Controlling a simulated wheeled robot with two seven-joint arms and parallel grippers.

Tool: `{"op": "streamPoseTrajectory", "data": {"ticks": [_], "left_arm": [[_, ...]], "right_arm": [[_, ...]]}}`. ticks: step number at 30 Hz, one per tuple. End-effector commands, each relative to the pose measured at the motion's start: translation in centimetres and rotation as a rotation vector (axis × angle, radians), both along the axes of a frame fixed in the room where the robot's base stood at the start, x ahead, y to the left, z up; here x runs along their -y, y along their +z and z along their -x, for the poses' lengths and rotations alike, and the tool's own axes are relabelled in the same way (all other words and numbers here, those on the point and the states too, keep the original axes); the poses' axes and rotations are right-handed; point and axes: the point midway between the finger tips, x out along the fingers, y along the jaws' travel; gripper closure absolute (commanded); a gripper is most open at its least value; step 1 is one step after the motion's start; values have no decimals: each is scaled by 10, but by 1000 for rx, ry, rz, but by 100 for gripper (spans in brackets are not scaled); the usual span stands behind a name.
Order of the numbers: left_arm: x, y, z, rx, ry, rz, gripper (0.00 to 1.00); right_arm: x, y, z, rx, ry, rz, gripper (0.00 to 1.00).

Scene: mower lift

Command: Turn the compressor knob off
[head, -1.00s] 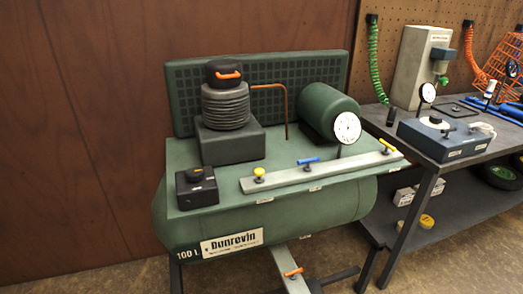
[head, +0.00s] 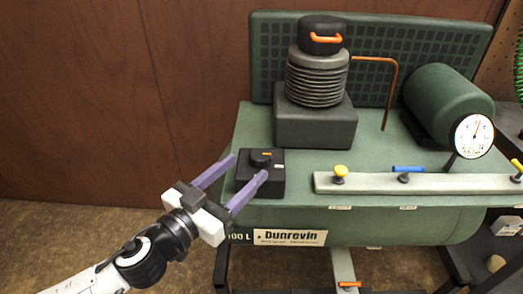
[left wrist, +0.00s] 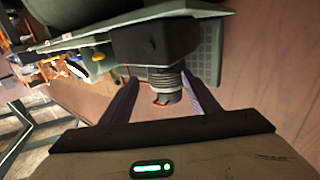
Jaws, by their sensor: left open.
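The compressor knob (head: 261,158) is a black round knob with a small orange mark, on top of a black switch box (head: 262,185). The box sits at the front left of the green compressor (head: 400,226). My left gripper (head: 248,167) is open, with purple fingers. In the head view its fingertips reach the switch box, one left of the knob and one across the box's front. I cannot tell whether they touch it. My right gripper is not in view.
The pump (head: 316,85) with its orange handle stands behind the box. A grey rail (head: 425,184) with yellow and blue valves lies to the right, with a pressure gauge (head: 472,135) behind it. The floor left of the compressor is clear.

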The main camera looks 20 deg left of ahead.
Motion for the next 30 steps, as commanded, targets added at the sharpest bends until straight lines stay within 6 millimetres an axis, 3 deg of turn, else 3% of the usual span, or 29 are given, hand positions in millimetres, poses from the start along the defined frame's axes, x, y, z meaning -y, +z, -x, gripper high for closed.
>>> {"op": "streamPoseTrajectory", "data": {"ticks": [6,12,26,30], "left_arm": [[11,3,-36,2,3,0,45],[18,1,-60,0,3,0,45],[22,-1,-69,-2,2,0,45],[22,-1,-69,-2,2,0,68]], "right_arm": [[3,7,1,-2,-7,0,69],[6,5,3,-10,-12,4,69],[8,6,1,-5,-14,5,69],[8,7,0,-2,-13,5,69]]}}
